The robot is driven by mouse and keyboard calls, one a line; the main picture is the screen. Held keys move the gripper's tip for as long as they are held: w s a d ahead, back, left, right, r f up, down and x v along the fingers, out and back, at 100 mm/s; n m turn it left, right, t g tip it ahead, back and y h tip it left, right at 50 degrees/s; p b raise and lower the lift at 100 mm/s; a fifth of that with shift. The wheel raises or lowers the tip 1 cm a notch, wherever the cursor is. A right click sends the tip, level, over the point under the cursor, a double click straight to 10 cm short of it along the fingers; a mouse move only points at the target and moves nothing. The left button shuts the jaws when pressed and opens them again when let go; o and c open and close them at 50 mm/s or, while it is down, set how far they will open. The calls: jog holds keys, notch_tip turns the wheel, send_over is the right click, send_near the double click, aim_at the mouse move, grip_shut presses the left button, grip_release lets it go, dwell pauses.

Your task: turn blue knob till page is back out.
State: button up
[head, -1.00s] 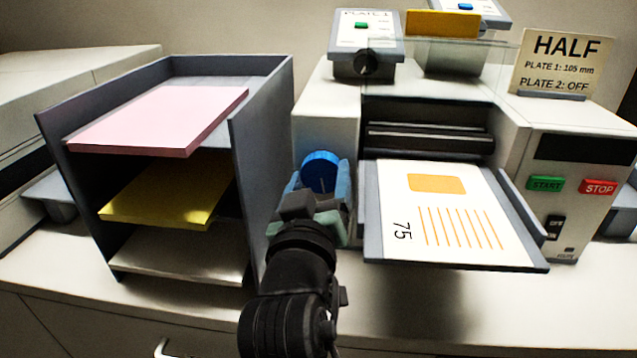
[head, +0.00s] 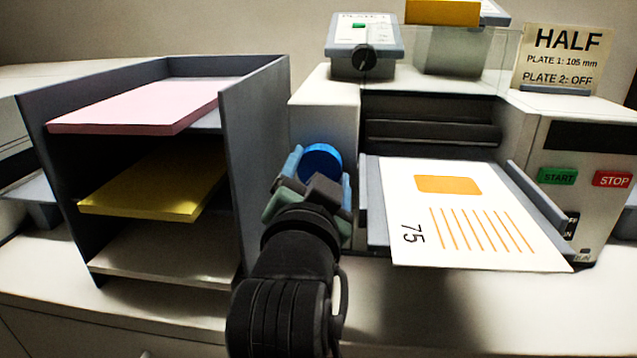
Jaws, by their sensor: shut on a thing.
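The blue knob (head: 321,158) is on the left front of the white machine (head: 325,110). My gripper (head: 318,175) is at the knob, shut on it, with a finger on either side; my wrist hides the knob's lower part. The page (head: 470,210) is white with an orange block, orange lines and "75". It lies on the grey feed tray (head: 376,215) below the dark rollers (head: 430,133). Its front edge overhangs the tray's front edge, and its back edge shows in front of the rollers.
A grey shelf rack (head: 255,120) with pink (head: 140,108) and yellow (head: 155,180) paper stands close left of my arm. START (head: 557,176) and STOP (head: 611,179) buttons are on the machine's right. A "HALF" sign (head: 565,55) stands on top. The counter below the tray is clear.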

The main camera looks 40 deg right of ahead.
jog(key=shift+f+m+b, duration=0.1)
jog(key=shift+m+b, duration=0.3)
jog(key=shift+m, duration=0.5)
jog(key=o, duration=1.3)
jog(key=shift+s+a, duration=0.1)
